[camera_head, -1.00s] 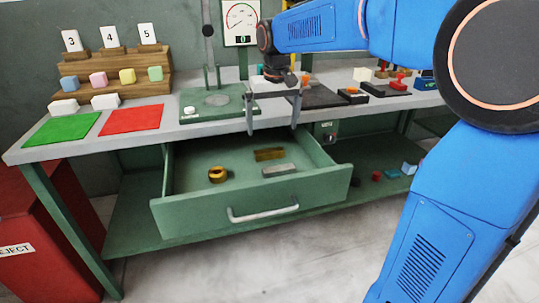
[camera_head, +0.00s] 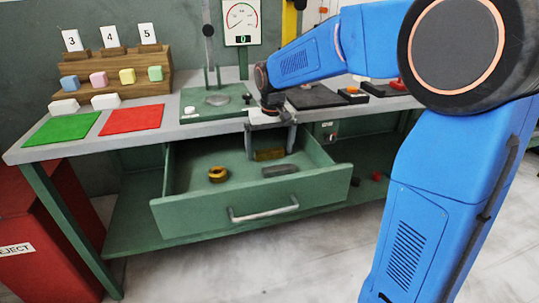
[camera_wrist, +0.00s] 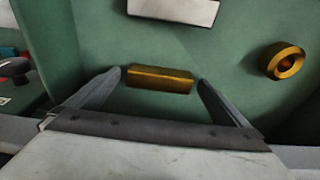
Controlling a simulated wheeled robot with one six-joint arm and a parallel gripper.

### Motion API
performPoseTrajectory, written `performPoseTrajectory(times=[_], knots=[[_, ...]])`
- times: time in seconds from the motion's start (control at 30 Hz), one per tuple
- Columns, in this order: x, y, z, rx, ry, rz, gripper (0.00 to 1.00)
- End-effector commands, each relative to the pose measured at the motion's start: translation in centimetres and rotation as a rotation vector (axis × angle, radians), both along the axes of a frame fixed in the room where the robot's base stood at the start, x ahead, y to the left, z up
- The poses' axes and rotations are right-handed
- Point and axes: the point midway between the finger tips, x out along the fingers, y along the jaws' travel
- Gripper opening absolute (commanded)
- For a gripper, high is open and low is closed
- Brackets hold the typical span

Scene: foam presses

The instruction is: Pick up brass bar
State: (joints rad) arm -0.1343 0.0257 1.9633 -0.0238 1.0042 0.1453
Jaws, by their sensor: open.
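The brass bar (camera_head: 269,154) lies on the floor of the open green drawer (camera_head: 185,210), near its back. My gripper (camera_head: 270,152) is open, pointing down into the back of the drawer, with its fingers on either side of the bar in the picture. In the wrist view the bar (camera_wrist: 160,78) lies crosswise between the two fingertips (camera_wrist: 159,79), with a small gap showing at each end. Nothing is held. The height left between the fingertips and the drawer floor is hard to tell.
A grey bar (camera_head: 281,170) lies in front of the brass bar, and a brass ring (camera_head: 218,174) lies to the left. The bench top (camera_head: 190,131) with a gauge stand overhangs the drawer's back. A red reject bin (camera_head: 35,225) stands at left.

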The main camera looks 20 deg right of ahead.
Motion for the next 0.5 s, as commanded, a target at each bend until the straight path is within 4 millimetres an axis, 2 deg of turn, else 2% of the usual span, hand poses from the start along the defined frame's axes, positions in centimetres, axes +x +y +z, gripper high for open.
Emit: performPoseTrajectory(times=[0.17, 0.43, 0.47, 0.5], knots=[[0.01, -0.01, 0.01, 0.000, 0.000, 0.000, 1.00], [-0.01, -0.01, 0.04, 0.000, 0.000, 0.000, 0.38], [0.02, 0.00, 0.10, 0.000, -0.002, 0.000, 0.34], [0.02, 0.00, 0.11, 0.000, -0.002, 0.000, 0.34]])
